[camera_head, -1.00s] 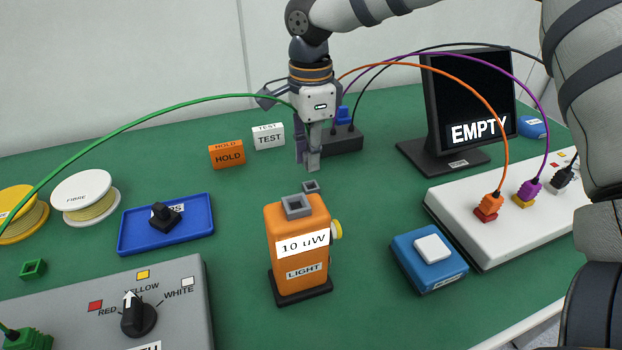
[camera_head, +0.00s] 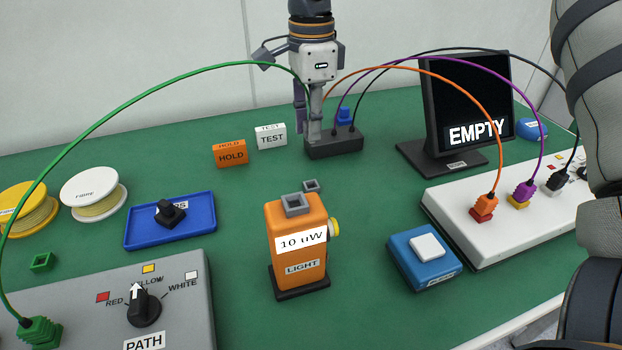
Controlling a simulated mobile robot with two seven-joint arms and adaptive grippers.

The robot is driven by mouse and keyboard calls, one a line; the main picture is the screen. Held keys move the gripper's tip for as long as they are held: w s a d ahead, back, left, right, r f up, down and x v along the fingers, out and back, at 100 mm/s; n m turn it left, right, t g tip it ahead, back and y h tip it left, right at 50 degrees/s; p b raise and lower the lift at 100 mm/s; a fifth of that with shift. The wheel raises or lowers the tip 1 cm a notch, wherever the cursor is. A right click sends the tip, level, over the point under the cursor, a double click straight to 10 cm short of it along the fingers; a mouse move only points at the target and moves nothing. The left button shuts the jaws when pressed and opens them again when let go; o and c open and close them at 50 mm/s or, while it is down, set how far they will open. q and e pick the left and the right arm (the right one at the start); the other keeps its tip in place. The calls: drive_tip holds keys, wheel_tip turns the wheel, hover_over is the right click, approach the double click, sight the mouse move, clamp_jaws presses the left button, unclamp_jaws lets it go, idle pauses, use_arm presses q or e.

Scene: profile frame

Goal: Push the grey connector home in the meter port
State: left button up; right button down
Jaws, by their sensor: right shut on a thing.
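The orange light meter (camera_head: 283,262), labelled "10 uW" and "LIGHT", stands upright on a black foot. Its grey square port (camera_head: 296,208) faces up on top, and nothing sits in it. My right gripper (camera_head: 312,132) points down, behind the meter and well apart from the port. It is shut on the end of the green cable (camera_head: 150,91), where I take the grey connector to be; fingers and connector are hard to tell apart. The cable's other end is a green plug (camera_head: 38,333) in the grey path box (camera_head: 185,290). My left gripper is not in view.
A small grey square ring (camera_head: 311,186) lies behind the meter. HOLD (camera_head: 231,153) and TEST (camera_head: 271,137) blocks, a blue tray (camera_head: 195,232), a blue button box (camera_head: 410,270) and a monitor (camera_head: 470,95) surround clear green mat.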

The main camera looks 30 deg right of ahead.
drive_tip(key=shift+r, duration=3.4)
drive_tip(key=shift+s+a, duration=2)
drive_tip(key=shift+s, duration=0.6)
drive_tip(key=shift+s+a, duration=2.05)
drive_tip(key=shift+s, duration=0.6)
drive_tip(key=shift+s+a, duration=2)
drive_tip(key=shift+s, duration=0.6)
drive_tip(key=shift+f, duration=1.1)
drive_tip(key=c, duration=1.5)
unclamp_jaws()
drive_tip(key=shift+o, duration=0.2)
wheel_tip(320, 180, up, 12)
